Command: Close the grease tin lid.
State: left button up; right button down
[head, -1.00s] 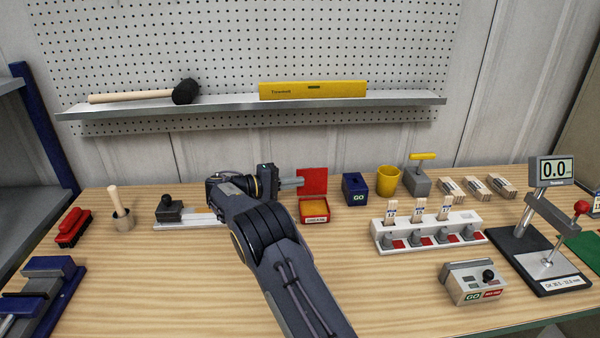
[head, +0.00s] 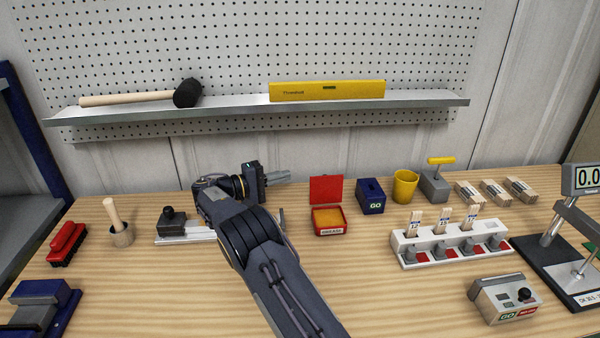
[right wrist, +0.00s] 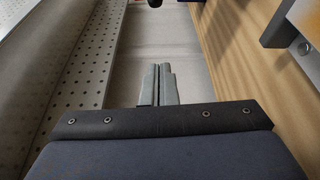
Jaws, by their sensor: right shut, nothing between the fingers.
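The grease tin (head: 328,221) is a small red box with yellow-orange grease inside and a "GREASE" label on its front. Its red lid (head: 326,189) stands upright at the tin's back edge, so the tin is open. My right gripper (head: 287,176) is shut and empty, just left of the lid and apart from it, above the table. In the right wrist view the two grey fingers (right wrist: 157,84) lie together with nothing between them. The tin does not show in the right wrist view. My left gripper is not in view.
A blue GO box (head: 370,196) and a yellow cup (head: 405,186) stand right of the tin. A white rack (head: 450,246) with tagged sticks is further right. A sliding tool (head: 172,226) lies left. The shelf (head: 230,112) runs above, behind. Table front of the tin is clear.

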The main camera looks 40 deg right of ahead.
aim_at(325, 187)
jog(key=s+d+p, duration=0.3)
jog(key=s+d, duration=0.2)
jog(key=d, duration=0.2)
jog(key=shift+s+d, duration=0.2)
jog(key=shift+d, duration=0.2)
jog(key=shift+r, duration=0.15)
